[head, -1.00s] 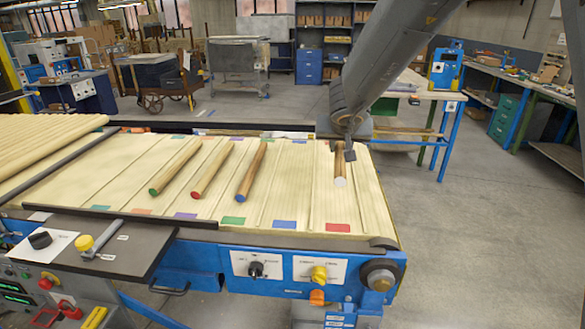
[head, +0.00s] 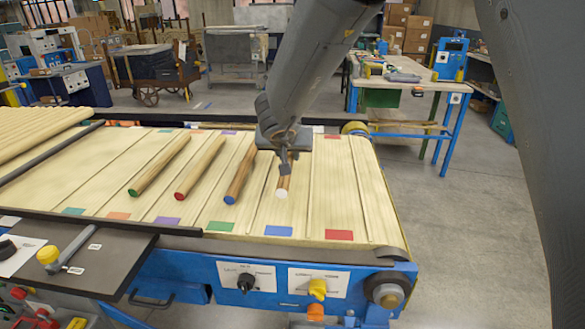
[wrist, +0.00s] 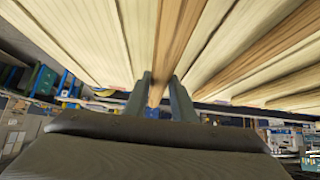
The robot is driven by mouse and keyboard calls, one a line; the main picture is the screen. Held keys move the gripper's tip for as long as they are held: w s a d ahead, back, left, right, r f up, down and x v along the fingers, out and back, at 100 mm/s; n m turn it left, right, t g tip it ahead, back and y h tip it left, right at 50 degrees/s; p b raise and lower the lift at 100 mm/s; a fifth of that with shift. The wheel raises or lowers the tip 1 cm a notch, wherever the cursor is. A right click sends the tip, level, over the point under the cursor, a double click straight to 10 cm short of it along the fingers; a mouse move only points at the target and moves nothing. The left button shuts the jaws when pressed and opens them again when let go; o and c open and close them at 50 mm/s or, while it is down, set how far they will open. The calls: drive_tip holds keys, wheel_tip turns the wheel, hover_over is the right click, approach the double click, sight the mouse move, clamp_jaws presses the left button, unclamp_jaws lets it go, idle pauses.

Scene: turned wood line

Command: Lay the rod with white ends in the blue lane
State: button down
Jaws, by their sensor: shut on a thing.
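The rod with white ends (head: 283,184) is between the fingers of my gripper (head: 285,166), which is shut on it. Its white near end points to the front of the slatted bed. In the head view it lines up with the lane of the blue patch (head: 278,231). I cannot tell whether it touches the bed or hangs just above it. The wrist view shows the rod (wrist: 180,35) running out between both fingers (wrist: 160,97). My gripper and arm hide the rod's far part and the back end of the blue lane.
A blue-ended rod (head: 240,175) lies just left, in the lane of the green patch (head: 219,226). Red-ended (head: 200,168) and green-ended (head: 160,165) rods lie further left. The lane of the red patch (head: 339,235) on the right is empty.

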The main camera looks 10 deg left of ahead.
drive_tip(key=shift+d+f+b, duration=0.1)
drive_tip(key=shift+f+b, duration=0.4)
drive_tip(key=shift+f, duration=1.1)
drive_tip(key=shift+f, duration=0.2)
drive_tip(key=c, duration=1.5)
unclamp_jaws()
drive_tip(key=shift+r, duration=0.1)
drive_tip(key=shift+r, duration=0.2)
drive_tip(key=p+v, duration=0.2)
drive_tip(key=v, duration=1)
drive_tip(key=shift+f, duration=0.1)
